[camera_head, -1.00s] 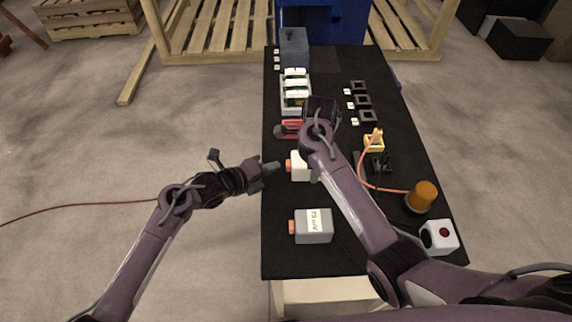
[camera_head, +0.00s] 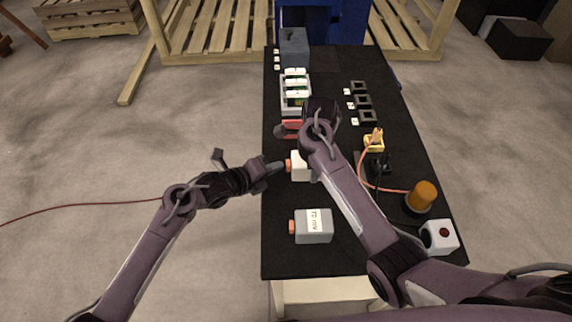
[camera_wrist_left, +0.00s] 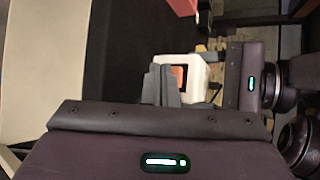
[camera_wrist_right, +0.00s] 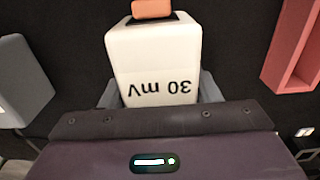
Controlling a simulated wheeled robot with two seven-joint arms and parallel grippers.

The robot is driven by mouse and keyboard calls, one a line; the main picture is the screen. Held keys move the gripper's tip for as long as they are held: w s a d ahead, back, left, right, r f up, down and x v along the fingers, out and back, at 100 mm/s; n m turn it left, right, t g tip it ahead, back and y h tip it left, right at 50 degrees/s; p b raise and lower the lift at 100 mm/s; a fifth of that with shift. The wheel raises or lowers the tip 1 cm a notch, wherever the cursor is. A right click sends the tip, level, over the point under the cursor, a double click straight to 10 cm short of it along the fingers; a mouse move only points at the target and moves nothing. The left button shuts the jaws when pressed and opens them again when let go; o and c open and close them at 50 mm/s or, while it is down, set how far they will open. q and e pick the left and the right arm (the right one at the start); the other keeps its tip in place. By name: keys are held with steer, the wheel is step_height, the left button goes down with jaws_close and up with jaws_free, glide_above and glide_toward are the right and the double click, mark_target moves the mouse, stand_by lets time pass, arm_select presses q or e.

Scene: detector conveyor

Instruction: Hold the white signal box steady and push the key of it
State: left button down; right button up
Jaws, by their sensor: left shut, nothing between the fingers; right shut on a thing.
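The white signal box (camera_head: 300,167) stands near the left edge of the black table, partly behind my right arm. Its orange key (camera_head: 289,166) faces left. The right wrist view shows the box (camera_wrist_right: 155,55) with "30 mV" on it and the key (camera_wrist_right: 153,8) at the far end. My right gripper (camera_wrist_right: 158,92) is shut on the box, one finger on each side. My left gripper (camera_head: 278,167) is shut and empty, its tips level with the key and very close to it. In the left wrist view the fingers (camera_wrist_left: 163,84) partly cover the key (camera_wrist_left: 180,78); contact cannot be told.
A grey box (camera_head: 313,232) with an orange key stands nearer the front. A red holder (camera_head: 291,128) lies beyond the white box. An orange beacon (camera_head: 421,196), a white box with a dark red button (camera_head: 438,236) and a yellow part with cable (camera_head: 374,142) stand at right.

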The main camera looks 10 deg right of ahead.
arm_select(q)
steer(key=shift+s+d, duration=0.1)
steer(key=shift+d, duration=0.5)
stand_by(0.5)
steer(key=shift+a, duration=1)
steer(key=a, duration=0.3)
steer(key=w+a, duration=0.1)
steer(key=a, duration=0.1)
stand_by(0.6)
steer(key=shift+s, duration=0.1)
arm_select(e)
steer(key=o, duration=1.2)
steer(key=shift+o, duration=0.2)
